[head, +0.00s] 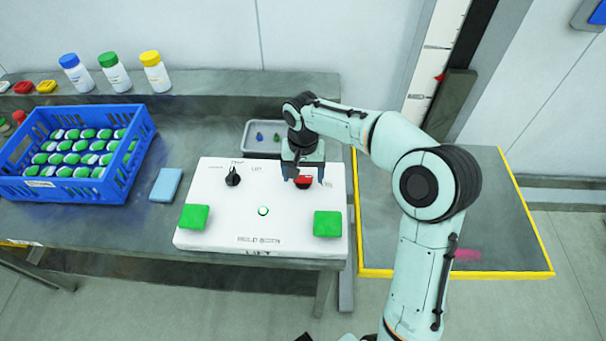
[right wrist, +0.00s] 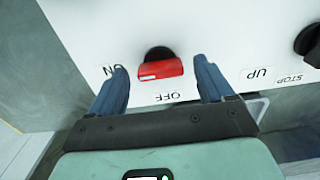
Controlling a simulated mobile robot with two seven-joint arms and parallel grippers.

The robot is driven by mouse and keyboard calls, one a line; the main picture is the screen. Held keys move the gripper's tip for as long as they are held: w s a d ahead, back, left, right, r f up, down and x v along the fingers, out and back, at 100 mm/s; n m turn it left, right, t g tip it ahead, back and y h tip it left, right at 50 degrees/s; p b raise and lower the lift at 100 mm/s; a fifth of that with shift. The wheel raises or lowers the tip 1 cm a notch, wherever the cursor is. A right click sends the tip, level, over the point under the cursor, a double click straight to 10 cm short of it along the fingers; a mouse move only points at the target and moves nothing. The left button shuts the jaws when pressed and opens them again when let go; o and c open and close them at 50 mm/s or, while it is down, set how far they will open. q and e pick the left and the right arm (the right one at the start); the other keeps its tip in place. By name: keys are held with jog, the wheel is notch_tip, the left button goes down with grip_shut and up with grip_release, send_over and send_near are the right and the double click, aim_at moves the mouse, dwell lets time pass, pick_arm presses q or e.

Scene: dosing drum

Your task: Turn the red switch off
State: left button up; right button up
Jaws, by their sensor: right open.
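The red switch (head: 304,183) is a red bar-shaped knob on a black base, at the right of the white panel (head: 217,232). In the right wrist view the red knob (right wrist: 160,69) lies roughly sideways, its left end toward the ON label (right wrist: 112,70). The OFF label (right wrist: 168,97) is below it in that view. My right gripper (head: 303,179) is open, with one finger on each side of the knob. In the right wrist view, gaps show between the knob and both fingers (right wrist: 160,74). My left gripper is not in view.
A black knob (head: 233,177), two green buttons (head: 194,217) (head: 327,224) and a small round green button (head: 263,211) are on the same panel. A grey tray (head: 249,148) stands behind it. A blue crate (head: 75,194) with green-topped items and a blue pad (head: 166,185) are left.

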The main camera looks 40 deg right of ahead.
jog(key=shift+f, duration=0.3)
jog(key=c, duration=1)
jog(key=shift+c, duration=0.2)
